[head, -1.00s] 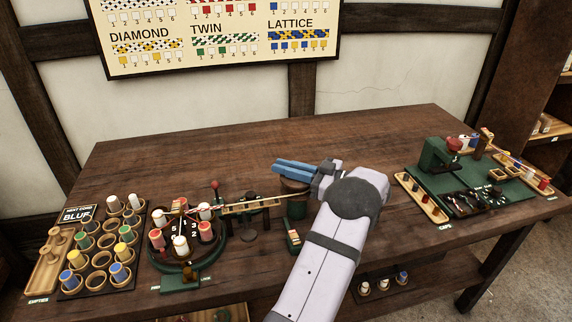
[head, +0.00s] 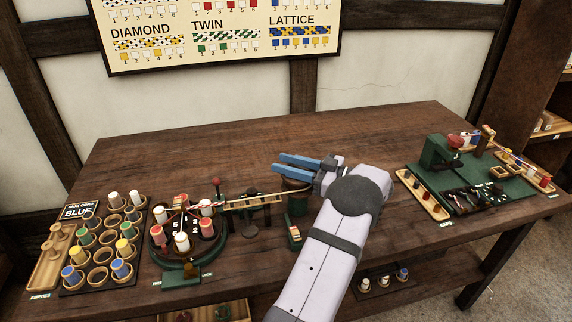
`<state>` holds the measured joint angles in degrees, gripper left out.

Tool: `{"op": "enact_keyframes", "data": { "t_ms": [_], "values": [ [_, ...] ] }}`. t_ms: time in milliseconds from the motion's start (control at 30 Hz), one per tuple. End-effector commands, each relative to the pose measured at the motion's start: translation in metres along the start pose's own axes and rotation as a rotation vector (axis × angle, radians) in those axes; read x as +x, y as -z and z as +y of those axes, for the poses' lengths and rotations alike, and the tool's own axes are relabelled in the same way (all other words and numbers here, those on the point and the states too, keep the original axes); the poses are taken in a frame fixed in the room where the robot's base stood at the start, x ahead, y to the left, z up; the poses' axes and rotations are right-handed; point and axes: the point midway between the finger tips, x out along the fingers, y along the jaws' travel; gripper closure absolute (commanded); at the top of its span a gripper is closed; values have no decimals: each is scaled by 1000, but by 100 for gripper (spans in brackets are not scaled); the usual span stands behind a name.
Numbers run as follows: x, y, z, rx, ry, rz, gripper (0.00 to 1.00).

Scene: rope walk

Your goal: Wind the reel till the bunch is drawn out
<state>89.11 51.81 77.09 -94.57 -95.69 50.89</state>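The reel (head: 296,204) is a green drum stand with a brown top, right of the wooden guide track (head: 252,203). A thin pale cord (head: 262,196) runs from the braiding stand (head: 222,241) over the track to the reel. The stand's ring carries several red and white bobbins (head: 182,241). My gripper (head: 276,162) has two blue fingers pointing left, visibly apart with nothing seen between them. It appears just above and behind the reel in the picture. My wrist hides the reel's right side, and I cannot tell whether the fingers touch it.
A rack of coloured bobbins (head: 100,255) and an empties tray (head: 47,262) stand at left. A small wooden block (head: 294,236) lies in front of the reel. A green board with tools (head: 481,182) and a caps tray (head: 423,195) are at right. The back table is clear.

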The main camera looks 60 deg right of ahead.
Motion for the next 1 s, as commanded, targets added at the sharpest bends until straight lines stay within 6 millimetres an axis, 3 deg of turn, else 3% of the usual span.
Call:
{"op": "enact_keyframes", "data": {
  "t_ms": [500, 1000],
  "values": [
    [-62, -1, 0, -1, -2, 1, 70],
    [-70, 0, 0, 1, 0, 0, 70]
  ]
}}
